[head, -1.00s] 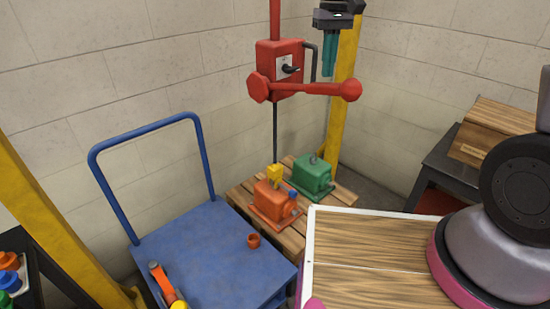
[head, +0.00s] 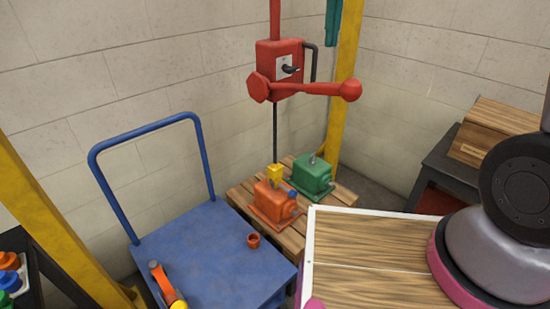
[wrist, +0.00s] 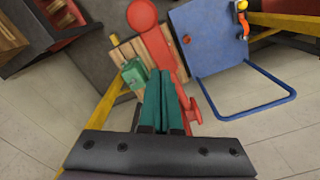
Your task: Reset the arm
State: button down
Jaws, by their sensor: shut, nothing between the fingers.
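My gripper (head: 332,24) shows at the top edge of the head view, where only its teal fingertips are in frame, in front of the yellow post. In the wrist view, the two teal fingers of my gripper (wrist: 159,85) are side by side, shut with nothing between them. An orange motor (head: 272,203) and a green motor (head: 313,177) stand on a wooden pallet (head: 239,194), well below my gripper. The green motor also shows in the wrist view (wrist: 134,74); the orange one is not clearly seen there.
A red hoist (head: 280,65) with a horizontal red arm hangs left of my gripper, near it in the picture. A yellow hook (head: 275,174) is at the orange motor. A blue cart (head: 205,250) carries an orange cup (head: 253,240) and an orange-handled tool (head: 163,280).

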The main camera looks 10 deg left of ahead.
jog(key=s+d+r+m+t, duration=0.2)
jog(key=s+d+m, duration=0.1)
jog(key=d, duration=0.4)
jog(key=s+d+r+m+t+y, duration=0.1)
jog(key=s+d+r+m+t, duration=0.1)
jog(key=s+d, duration=0.3)
jog(key=s+d+r+m+t+y, duration=0.1)
jog(key=s+d+r+m+t, duration=0.1)
jog(key=d, duration=0.8)
jog(key=shift+s+d+r+m+t, duration=0.2)
jog(key=shift+s+d+m+t, duration=0.2)
jog(key=shift+s+m+t, duration=0.5)
jog(key=shift+s+g, duration=0.15)
jog(key=shift+g, duration=0.15)
